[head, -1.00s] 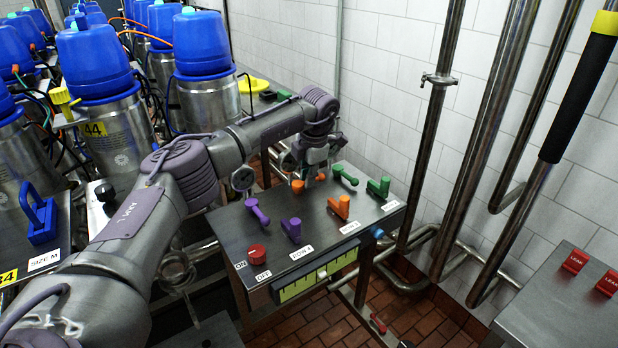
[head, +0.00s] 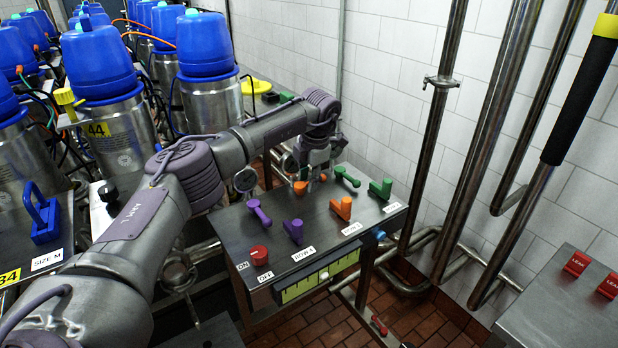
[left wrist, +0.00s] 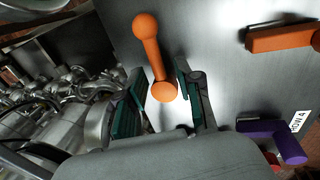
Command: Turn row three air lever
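The steel control box (head: 320,232) carries purple, orange and green levers. The orange round-knobbed lever (head: 300,188) is partly hidden in the head view by my left gripper (head: 318,172), which points down over it. In the left wrist view, this orange lever (left wrist: 150,50) lies between the two dark green finger pads of my left gripper (left wrist: 160,82). The fingers are open, with gaps on both sides of the lever. The orange L-shaped lever (head: 342,208) stands nearer the box's front, beside the ROW labels. My right gripper is not in view.
Purple levers (head: 259,211) stand left of the orange ones, and green levers (head: 380,188) right. A red button (head: 259,253) sits at the front left corner. Vertical steel pipes (head: 440,110) rise behind on the right. Blue-topped canisters (head: 207,85) stand at left.

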